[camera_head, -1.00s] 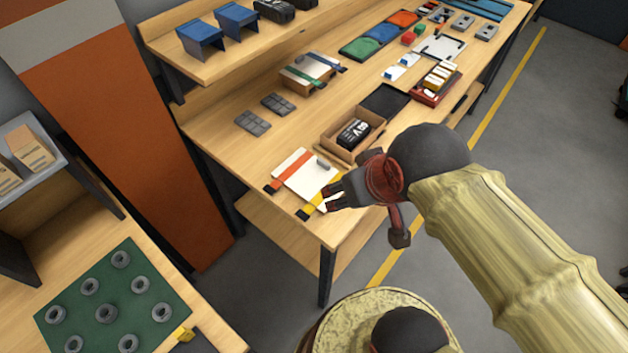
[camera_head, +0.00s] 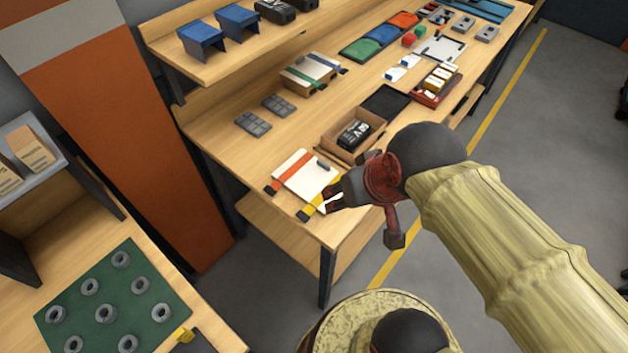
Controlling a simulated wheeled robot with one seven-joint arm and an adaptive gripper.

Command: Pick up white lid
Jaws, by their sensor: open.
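The white lid (camera_head: 303,178) is a flat white panel lying near the front edge of the wooden workbench (camera_head: 230,150). A small grey handle-like piece shows at its upper right. An orange strap (camera_head: 289,171) lies along its left side and a yellow strap (camera_head: 314,202) along its right side. My gripper (camera_head: 328,200) is open, with its dark fingers at the right end of the lid, over or beside the yellow strap. I cannot tell whether the fingers touch the lid. The gripper hides part of the lid's right edge.
An open cardboard box (camera_head: 338,143) holding a black item stands just behind the lid. A strapped box (camera_head: 310,72), grey pads (camera_head: 253,124) and coloured trays (camera_head: 362,48) lie farther back. The bench surface left of the lid is clear.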

